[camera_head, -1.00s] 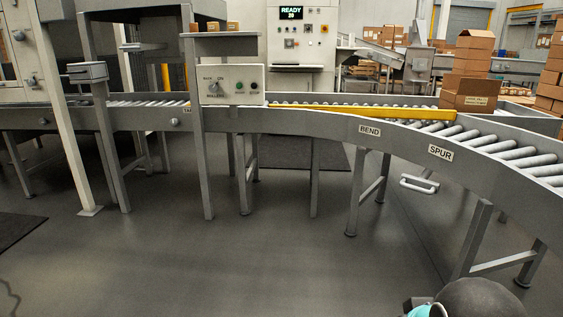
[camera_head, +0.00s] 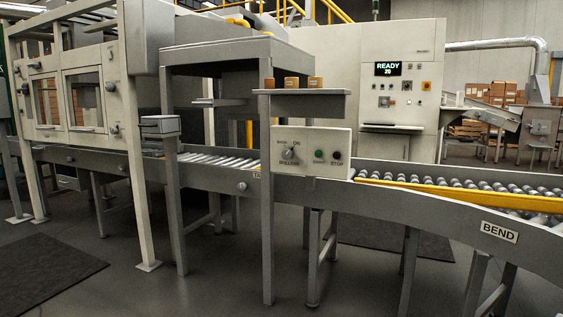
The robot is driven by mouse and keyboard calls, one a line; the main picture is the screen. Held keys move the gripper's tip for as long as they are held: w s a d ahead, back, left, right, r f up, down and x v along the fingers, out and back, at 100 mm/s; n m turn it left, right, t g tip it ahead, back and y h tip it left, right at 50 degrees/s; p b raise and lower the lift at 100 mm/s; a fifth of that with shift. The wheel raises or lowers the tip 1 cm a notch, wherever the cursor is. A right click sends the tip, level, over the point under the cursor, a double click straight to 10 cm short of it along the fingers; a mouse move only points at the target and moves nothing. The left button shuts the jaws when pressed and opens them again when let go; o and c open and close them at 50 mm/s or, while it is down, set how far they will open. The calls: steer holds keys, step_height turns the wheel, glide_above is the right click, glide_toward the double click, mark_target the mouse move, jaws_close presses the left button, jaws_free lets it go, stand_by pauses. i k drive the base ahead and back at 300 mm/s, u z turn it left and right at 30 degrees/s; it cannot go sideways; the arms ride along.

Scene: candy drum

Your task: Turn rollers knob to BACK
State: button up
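The rollers knob (camera_head: 288,154) is a grey rotary knob at the left of a pale control box (camera_head: 312,169) in the middle of the head view. Lettering above it reads as BACK on the left and ON at the top, with ROLLERS below. The pointer's exact direction is too small to tell. A green START button (camera_head: 319,155) and a dark STOP button (camera_head: 336,155) sit to its right. The box is fixed at the front of the roller conveyor, below a small shelf. My gripper is not in view.
The conveyor (camera_head: 440,217) runs across the view, with a yellow rail (camera_head: 460,192) and a BEND label (camera_head: 499,231) at the right. Legs and a post (camera_head: 267,220) stand below the box. A shelf (camera_head: 301,103) holds small blocks. A cabinet display (camera_head: 387,69) reads READY 20.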

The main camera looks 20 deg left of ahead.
mark_target(287, 154)
steer(key=u, duration=0.5)
steer(key=i, duration=1.65)
steer(key=u, duration=0.55)
